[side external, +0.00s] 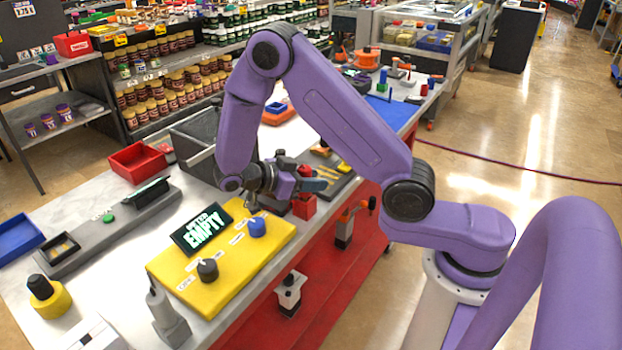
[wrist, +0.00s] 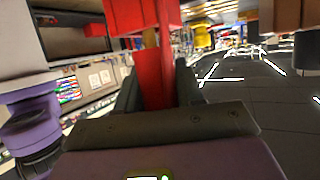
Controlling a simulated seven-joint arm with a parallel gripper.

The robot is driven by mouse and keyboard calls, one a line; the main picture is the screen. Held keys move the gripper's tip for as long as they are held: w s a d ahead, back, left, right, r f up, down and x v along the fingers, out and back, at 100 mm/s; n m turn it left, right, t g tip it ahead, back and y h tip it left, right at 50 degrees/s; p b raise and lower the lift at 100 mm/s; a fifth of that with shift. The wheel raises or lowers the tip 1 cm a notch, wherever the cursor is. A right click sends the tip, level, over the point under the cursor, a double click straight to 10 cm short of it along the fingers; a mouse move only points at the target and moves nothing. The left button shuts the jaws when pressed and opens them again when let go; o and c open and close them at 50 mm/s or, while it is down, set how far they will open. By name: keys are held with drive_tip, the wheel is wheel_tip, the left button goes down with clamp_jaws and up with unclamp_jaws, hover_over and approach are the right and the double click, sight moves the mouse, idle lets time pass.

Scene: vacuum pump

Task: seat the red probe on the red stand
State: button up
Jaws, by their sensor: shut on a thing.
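My gripper (side external: 312,184) is over the table's near edge in the side view, with its fingers pointing right. In the wrist view my gripper (wrist: 158,85) is shut on a red upright part, which I take to be the red probe (wrist: 153,72). A wider red block (wrist: 128,14) shows at the top of that view; I cannot tell whether it belongs to the probe. In the side view a red block (side external: 304,208) sits just below my gripper, perhaps the red stand. My gripper partly hides this area, so I cannot tell whether probe and stand touch.
A yellow panel (side external: 190,284) with knobs and a display reading EMPTY (side external: 203,229) lies left of my gripper. A grey bin (side external: 196,143) and a red tray (side external: 137,161) stand behind. A dark tray (side external: 335,178) lies close by on the right.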

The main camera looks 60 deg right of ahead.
drive_tip(key=shift+f, duration=0.4)
idle(0.5)
drive_tip(key=o, duration=1.1)
drive_tip(key=shift+r, duration=4.5)
drive_tip(key=shift+w, duration=0.1)
